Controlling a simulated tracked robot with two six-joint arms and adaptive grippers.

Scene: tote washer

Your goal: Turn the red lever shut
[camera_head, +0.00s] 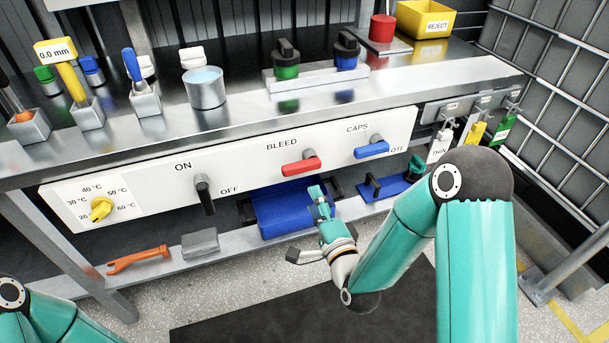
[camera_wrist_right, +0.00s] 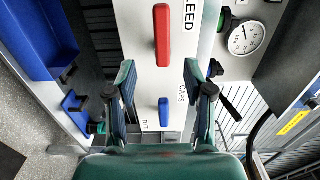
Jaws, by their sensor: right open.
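The red lever (camera_head: 301,167) sits on the white panel (camera_head: 244,177) under the label BLEED. It lies nearly level, reaching left from its grey pivot. In the right wrist view the red lever (camera_wrist_right: 162,36) is ahead of the fingertips, and nothing touches it. My right gripper (camera_head: 319,202) is below and in front of the red lever in the head view. Its two fingers are apart and empty in the right wrist view (camera_wrist_right: 160,82). My left arm shows at the lower left corner, but its gripper is out of frame.
A blue lever (camera_head: 372,149) is right of the red one, and a black ON/OFF lever (camera_head: 205,194) is left. A yellow knob (camera_head: 101,208) is farther left. A blue bin (camera_head: 280,210) is below the panel. A gauge (camera_wrist_right: 247,37) shows in the wrist view.

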